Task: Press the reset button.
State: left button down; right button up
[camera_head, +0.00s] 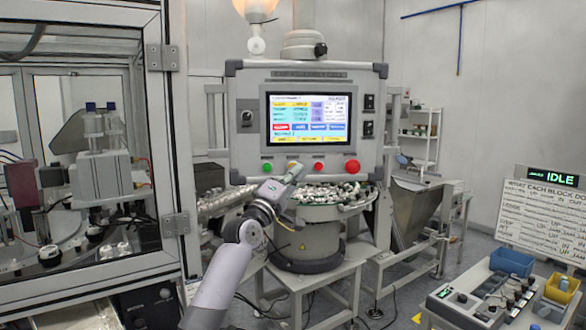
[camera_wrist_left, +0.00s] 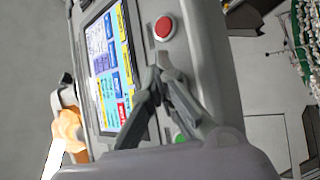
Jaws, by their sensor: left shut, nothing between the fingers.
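The grey control panel (camera_head: 245,90) stands upright with a lit screen (camera_head: 308,118). Along its lower edge are a green button (camera_head: 267,168), a small red button (camera_head: 318,167) and a large red button (camera_head: 352,167). No readable label shows which is the reset button. In the left wrist view the shut fingertips (camera_wrist_left: 158,72) lie between the large red button (camera_wrist_left: 163,28) and the green button (camera_wrist_left: 180,138). Contact with the panel cannot be told. My right gripper is not in view.
A round feeder bowl (camera_head: 330,212) full of parts stands below the panel, close to my left arm. A glazed machine enclosure (camera_head: 170,140) is at left. A metal hopper (camera_head: 415,215) is at right. A bench with blue (camera_head: 511,262) and yellow bins is at lower right.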

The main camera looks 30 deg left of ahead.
pick_arm(q)
jog(key=shift+s+d+p, duration=0.3)
jog(key=shift+s+p, duration=0.1)
jog(key=s+d+p, duration=0.4)
jog(key=p, duration=0.1)
jog(key=shift+s, duration=0.25)
dwell(0.9)
